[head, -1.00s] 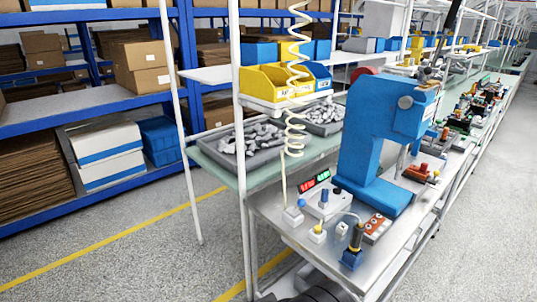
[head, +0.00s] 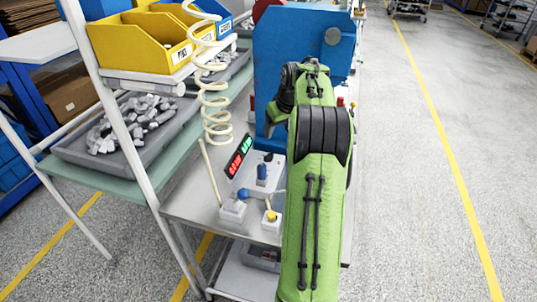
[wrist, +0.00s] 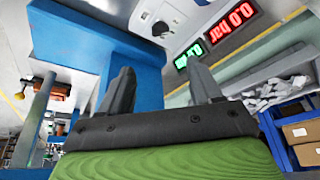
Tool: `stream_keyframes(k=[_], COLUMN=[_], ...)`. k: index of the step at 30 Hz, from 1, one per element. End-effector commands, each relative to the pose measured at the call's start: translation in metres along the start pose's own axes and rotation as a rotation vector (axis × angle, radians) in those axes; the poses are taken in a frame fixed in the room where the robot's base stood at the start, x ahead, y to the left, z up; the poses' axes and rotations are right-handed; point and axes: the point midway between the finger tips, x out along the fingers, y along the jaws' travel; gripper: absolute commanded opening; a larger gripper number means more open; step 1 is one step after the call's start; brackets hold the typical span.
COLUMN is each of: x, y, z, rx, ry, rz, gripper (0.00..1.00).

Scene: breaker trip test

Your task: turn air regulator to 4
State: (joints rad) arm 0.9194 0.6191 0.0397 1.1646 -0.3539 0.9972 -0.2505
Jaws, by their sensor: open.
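The pressure display (head: 239,156) stands on the metal bench. In the wrist view the display (wrist: 228,31) shows red digits reading 0.0 bar, beside green digits. A white box with a blue knob (head: 242,194) sits at the bench's near left, and a grey-white panel with a blue upright part (head: 262,174) is behind it. I cannot tell for certain which is the air regulator. My gripper (wrist: 161,76) is open and empty. In the wrist view a white panel (wrist: 178,20) lies beyond the fingers, apart from them. In the head view my arm hides the gripper.
A blue press (head: 285,55) stands behind my arm; it also fills the upper left of the wrist view (wrist: 85,50). A white box with a yellow knob (head: 271,216) is close left of my arm. A coiled cream hose (head: 214,100) hangs over the bench. Yellow bins (head: 135,42) are upper left.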

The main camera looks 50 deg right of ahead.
Motion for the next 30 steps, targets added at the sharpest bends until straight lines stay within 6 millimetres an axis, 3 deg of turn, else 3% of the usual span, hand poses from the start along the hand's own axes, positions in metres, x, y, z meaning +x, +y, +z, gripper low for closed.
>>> stream_keyframes(k=[5,18,23,30], x=[0.031,0.137,0.154,0.156], y=[0.0,-0.001,0.0,0.0], z=[0.001,0.001,0.0,0.0], rx=[-0.002,-0.001,0.0,0.0], ry=[-0.003,-0.002,0.0,0.001], rz=[-0.003,-0.002,0.0,0.0], gripper=[0.64,0.64,0.64,0.64])
